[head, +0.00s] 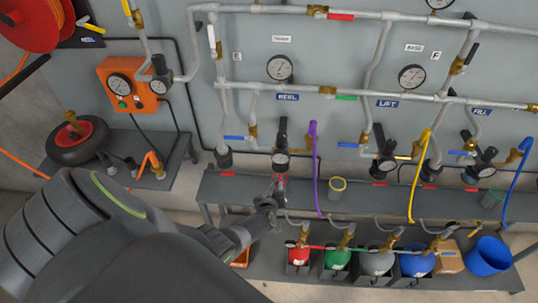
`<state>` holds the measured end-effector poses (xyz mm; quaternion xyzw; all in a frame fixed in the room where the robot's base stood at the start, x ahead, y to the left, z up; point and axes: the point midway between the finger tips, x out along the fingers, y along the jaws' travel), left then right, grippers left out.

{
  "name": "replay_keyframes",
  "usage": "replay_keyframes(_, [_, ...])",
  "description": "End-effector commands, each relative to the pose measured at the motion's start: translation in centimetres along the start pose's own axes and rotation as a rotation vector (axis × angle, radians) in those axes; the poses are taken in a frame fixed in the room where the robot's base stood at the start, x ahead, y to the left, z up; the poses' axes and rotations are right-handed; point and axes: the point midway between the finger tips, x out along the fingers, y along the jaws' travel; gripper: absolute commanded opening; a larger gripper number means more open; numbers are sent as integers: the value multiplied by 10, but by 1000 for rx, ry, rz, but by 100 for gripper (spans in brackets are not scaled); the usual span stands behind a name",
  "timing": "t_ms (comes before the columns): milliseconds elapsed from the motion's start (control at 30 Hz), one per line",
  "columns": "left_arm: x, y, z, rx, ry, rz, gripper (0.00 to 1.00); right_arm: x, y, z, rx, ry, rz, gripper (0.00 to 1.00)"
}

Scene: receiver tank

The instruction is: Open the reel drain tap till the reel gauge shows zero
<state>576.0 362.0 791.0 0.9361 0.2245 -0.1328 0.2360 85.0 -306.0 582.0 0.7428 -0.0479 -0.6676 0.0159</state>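The blue REEL sign (288,97) is on the grey wall panel. Below it hangs a dark filter-regulator unit (282,142) with a small round gauge (281,160); its needle is too small to read. A small red part (280,177), which looks like the drain tap, shows under the unit. My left gripper (277,188) is right below the unit, its fingertips close to the red part. I cannot tell whether it touches it or whether its fingers are open. My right gripper is not in view.
A grey shelf (347,198) runs below the regulators. A purple hose (316,170) hangs just right of my gripper, then a yellow-rimmed cup (336,188). Red (298,256) and green (337,258) containers stand lower. A larger gauge (280,68) is above the sign.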

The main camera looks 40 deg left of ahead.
Motion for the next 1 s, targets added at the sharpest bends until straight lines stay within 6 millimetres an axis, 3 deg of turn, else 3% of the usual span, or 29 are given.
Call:
replay_keyframes(33, [-13,2,-4,-2,-2,-1,18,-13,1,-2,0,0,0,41])
replay_keyframes(200, [-47,2,-3,-3,-1,-1,18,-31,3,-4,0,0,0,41])
replay_keyframes(500, [-99,1,0,-2,-2,-1,18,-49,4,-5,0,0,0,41])
replay_keyframes(700, [-114,0,0,0,-1,-1,18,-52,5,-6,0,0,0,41])
replay_keyframes(1000, [-116,0,1,0,0,0,18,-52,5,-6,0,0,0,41])
